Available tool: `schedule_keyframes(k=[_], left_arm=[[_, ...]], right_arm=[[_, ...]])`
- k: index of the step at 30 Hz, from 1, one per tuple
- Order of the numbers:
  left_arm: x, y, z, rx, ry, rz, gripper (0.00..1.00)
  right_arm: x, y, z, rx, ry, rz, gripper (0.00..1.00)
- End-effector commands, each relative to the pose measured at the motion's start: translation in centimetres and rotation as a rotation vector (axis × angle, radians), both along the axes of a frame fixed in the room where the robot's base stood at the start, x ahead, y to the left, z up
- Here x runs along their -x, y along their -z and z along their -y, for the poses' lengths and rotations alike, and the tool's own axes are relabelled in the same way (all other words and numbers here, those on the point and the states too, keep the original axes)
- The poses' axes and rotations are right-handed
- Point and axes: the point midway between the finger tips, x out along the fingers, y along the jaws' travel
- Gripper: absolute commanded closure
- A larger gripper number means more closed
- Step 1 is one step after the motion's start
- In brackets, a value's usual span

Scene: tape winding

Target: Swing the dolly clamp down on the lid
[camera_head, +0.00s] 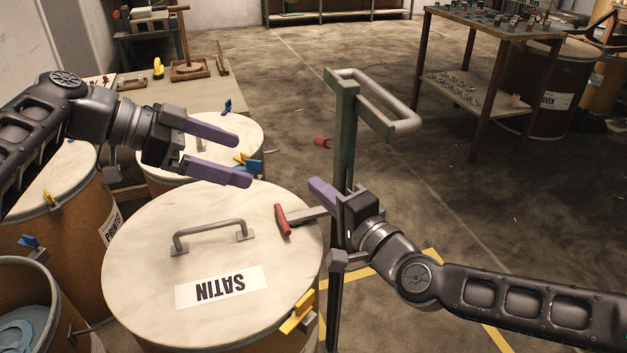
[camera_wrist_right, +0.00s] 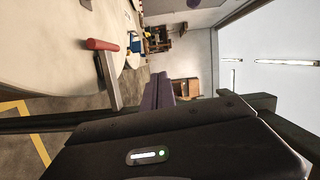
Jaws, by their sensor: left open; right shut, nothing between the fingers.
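The dolly (camera_head: 345,140) is a green upright post with a pale looped handle at its top, standing at the right edge of the SATIN drum. Its clamp arm (camera_head: 304,215), a grey bar with a red grip (camera_head: 282,220), reaches from the post over the pale round lid (camera_head: 150,235). The bar lies low over the lid; I cannot tell whether it presses on it. The red grip also shows in the right wrist view (camera_wrist_right: 102,44). My right gripper (camera_head: 318,188) is shut and empty, just above the bar beside the post. My left gripper (camera_head: 244,160) is open and empty above the lid's far side.
The lid has a grey handle (camera_head: 212,232) and a yellow latch (camera_head: 298,313) at its front right. Other lidded drums (camera_head: 60,185) stand to the left and behind. A work table (camera_head: 490,25) stands at the back right. The floor between is clear.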

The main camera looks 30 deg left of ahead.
Motion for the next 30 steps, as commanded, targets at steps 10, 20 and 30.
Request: schedule_keyframes(k=[10,20,30], left_arm=[[0.0,-1.0,0.0,0.0,0.0,0.0,0.0],[0.0,-1.0,0.0,0.0,0.0,0.0,0.0],[0.0,-1.0,0.0,0.0,0.0,0.0,0.0]], right_arm=[[2.1,-0.2,4.2,0.0,0.001,0.001,1.0],[2.3,-0.1,4.4,-0.001,0.0,0.0,1.0],[2.3,-0.1,4.3,-0.001,0.0,0.0,1.0]])
